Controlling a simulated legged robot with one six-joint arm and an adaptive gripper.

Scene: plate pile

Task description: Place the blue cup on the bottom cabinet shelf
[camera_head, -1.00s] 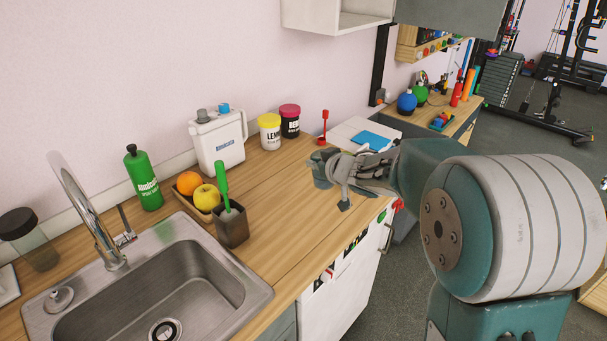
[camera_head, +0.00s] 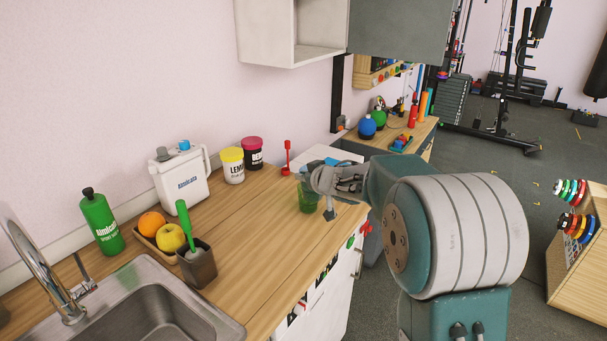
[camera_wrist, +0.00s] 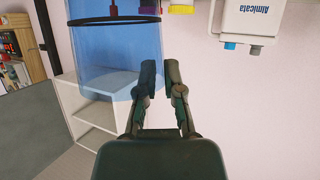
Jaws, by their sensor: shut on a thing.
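The blue cup (camera_wrist: 105,55) is see-through and fills the upper left of the wrist view. My gripper (camera_wrist: 164,75) is shut on its side wall, with a finger on either side of that wall. In the head view my gripper (camera_head: 319,203) is over the far right part of the counter, and the cup (camera_head: 307,199) looks greenish against the wood. Whether the cup touches the counter is unclear. The white cabinet (camera_head: 280,42) hangs on the wall at the top, with an open front; its open shelves (camera_wrist: 92,108) also show behind the cup in the wrist view.
On the wooden counter (camera_head: 262,225) stand a yellow-lidded jar (camera_head: 232,167), a pink-lidded jar (camera_head: 253,154), a white jug (camera_head: 180,183) and a red-handled item (camera_head: 287,158). A fruit tray, a green bottle (camera_head: 101,222) and the sink (camera_head: 150,305) lie left. The counter's middle is clear.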

